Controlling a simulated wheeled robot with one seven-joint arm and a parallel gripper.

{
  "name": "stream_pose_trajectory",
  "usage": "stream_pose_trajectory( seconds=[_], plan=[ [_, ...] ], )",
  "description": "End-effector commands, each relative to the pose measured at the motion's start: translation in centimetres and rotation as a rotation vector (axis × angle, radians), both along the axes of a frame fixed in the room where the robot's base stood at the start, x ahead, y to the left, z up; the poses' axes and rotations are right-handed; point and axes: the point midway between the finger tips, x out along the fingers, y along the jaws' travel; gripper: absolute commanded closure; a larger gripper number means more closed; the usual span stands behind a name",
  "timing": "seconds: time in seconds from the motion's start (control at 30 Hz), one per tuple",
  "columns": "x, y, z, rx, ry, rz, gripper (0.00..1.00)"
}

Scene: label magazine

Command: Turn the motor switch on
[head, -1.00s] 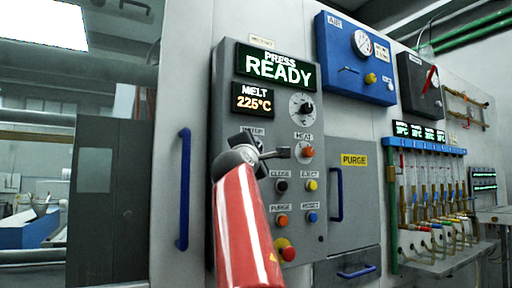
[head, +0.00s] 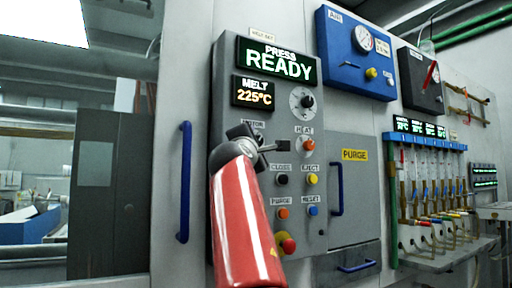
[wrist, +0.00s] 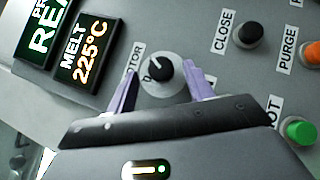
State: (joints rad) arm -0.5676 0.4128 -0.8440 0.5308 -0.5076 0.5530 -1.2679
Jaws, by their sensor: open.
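The motor switch is a black rotary knob on a pale round plate (wrist: 158,75), between my gripper's fingers in the wrist view. A white mark shows on the knob; its setting is hard to read. The MOTOR label (wrist: 132,62) beside it is partly covered by a finger. My gripper (wrist: 162,71) is open, with one purple finger on each side of the knob; I cannot tell whether they touch it. In the head view my gripper (head: 267,141) is at the upper left of the button panel, under the MOTOR label (head: 252,124), and mostly hides the switch.
The grey panel (head: 228,90) holds a READY display (head: 276,65), a 225°C display (head: 253,94), an upper dial (head: 302,101) and the HEAT control (head: 305,144). Coloured buttons lie below. Blue handles (head: 184,182) stand on both sides.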

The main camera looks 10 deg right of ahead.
Motion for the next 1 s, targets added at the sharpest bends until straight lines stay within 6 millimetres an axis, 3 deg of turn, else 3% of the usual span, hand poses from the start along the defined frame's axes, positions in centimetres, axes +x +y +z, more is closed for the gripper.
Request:
stream_pose_trajectory(
  seconds=[0.1,0.4,1.0],
  plan=[
    [-1.8,0.9,-1.4,0.002,-0.001,0.005,0.48],
    [-5.0,2.2,-2.3,0.001,0.0,0.002,0.48],
    [-5.4,2.3,-2.1,0.001,0.001,0.001,0.48]
  ],
)
